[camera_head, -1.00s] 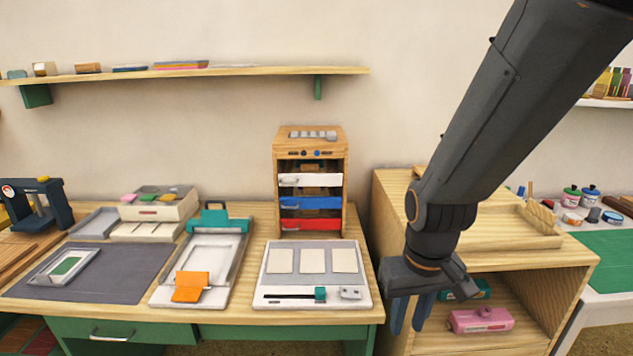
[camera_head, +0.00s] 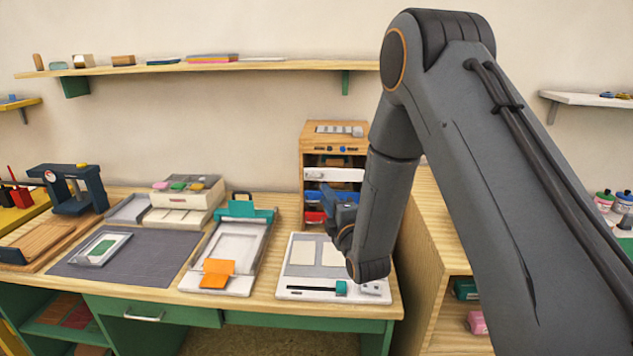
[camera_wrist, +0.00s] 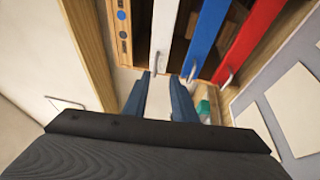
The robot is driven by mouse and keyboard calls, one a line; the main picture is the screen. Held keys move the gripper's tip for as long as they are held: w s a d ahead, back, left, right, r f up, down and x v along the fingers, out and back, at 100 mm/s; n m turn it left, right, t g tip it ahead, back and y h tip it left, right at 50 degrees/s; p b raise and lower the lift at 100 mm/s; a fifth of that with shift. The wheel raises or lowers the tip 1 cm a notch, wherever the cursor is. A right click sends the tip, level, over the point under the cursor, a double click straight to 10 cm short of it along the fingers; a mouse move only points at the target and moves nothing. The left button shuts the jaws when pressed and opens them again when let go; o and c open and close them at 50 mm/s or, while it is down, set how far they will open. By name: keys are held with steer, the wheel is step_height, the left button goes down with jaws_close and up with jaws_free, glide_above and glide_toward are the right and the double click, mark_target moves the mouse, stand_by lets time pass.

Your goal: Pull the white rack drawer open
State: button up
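The wooden rack (camera_head: 338,136) stands at the back of the desk, holding a white drawer (camera_head: 343,174) above a blue drawer (camera_head: 311,197) and a red drawer (camera_head: 314,217). The white drawer looks shut; my arm partly covers the lower drawers in the head view. In the wrist view the white drawer (camera_wrist: 166,20) is ahead, with its metal handle (camera_wrist: 155,63) just beyond and between my fingertips. My gripper (camera_wrist: 161,76) is open and empty, pointing at the rack. The blue drawer's handle (camera_wrist: 192,73) is close beyond my right-hand finger.
A white board with pale pads (camera_head: 303,272) lies on the desk below the rack. A teal-and-white press (camera_head: 238,240) stands to its left. A wooden cabinet (camera_head: 433,220) is close to the right of the rack.

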steer(key=r+p+x, duration=0.1)
steer(key=p+x, duration=0.1)
steer(key=x, duration=0.6)
steer(key=shift+s+a+n+t+y, duration=0.2)
steer(key=shift+a+n+t+y, duration=0.1)
steer(key=shift+n, duration=0.1)
jaws_close()
stand_by(1.1)
